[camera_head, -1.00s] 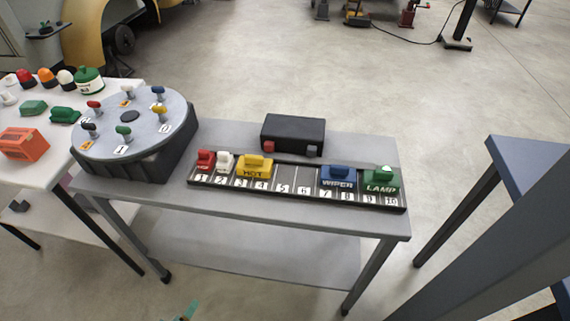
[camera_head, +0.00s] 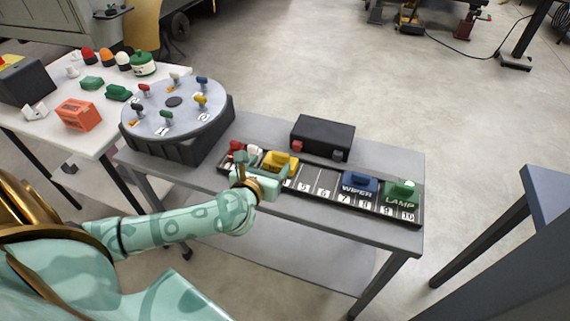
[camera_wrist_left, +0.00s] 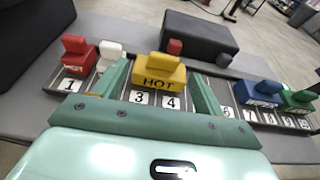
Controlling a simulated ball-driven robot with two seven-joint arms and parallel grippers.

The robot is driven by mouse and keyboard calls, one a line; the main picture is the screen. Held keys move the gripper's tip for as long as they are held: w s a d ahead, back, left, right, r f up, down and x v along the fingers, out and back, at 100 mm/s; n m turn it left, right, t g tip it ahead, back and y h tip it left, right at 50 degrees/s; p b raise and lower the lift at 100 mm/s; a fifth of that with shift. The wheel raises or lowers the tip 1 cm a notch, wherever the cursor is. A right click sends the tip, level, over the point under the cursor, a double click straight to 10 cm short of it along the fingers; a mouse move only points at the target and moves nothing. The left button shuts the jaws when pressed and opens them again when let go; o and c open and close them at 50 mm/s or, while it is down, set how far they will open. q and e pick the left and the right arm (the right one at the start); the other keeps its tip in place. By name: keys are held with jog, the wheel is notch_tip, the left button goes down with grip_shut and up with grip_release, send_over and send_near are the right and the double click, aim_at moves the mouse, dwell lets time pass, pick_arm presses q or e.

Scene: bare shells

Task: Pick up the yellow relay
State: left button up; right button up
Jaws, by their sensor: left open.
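The yellow relay (camera_head: 281,160) sits in the numbered black rack (camera_head: 318,192) on the grey table. My left gripper (camera_head: 265,180) is at the front of the rack, by the yellow relay. In the left wrist view my left gripper (camera_wrist_left: 158,88) is open, one finger on each side of the relay's lower part. Whether the fingers touch it I cannot tell. My right gripper is not in view.
A red relay (camera_wrist_left: 79,55) and a white relay (camera_wrist_left: 110,54) stand just left. A blue relay (camera_head: 360,184) and a green relay (camera_head: 402,191) stand right. A black box (camera_head: 323,135) lies behind the rack. A grey turntable (camera_head: 180,113) stands at left.

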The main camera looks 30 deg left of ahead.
aim_at(280, 155)
pick_arm(q)
jog(key=x, duration=0.3)
jog(key=shift+w+a+f+b, duration=0.1)
jog(key=shift+w+f+b, duration=0.05)
jog(key=shift+w+b, duration=0.2)
jog(key=x, duration=0.1)
jog(key=b+x, duration=0.1)
jog(key=x, duration=0.2)
jog(key=shift+w+d+f+b, duration=0.1)
jog(key=shift+w+d+b, duration=0.2)
jog(key=shift+b, duration=0.1)
jog(key=shift+w+a, duration=0.1)
jog(key=shift+w, duration=0.3)
jog(key=shift+s, duration=0.1)
jog(key=shift+c, duration=0.6)
jog(key=c, duration=1)
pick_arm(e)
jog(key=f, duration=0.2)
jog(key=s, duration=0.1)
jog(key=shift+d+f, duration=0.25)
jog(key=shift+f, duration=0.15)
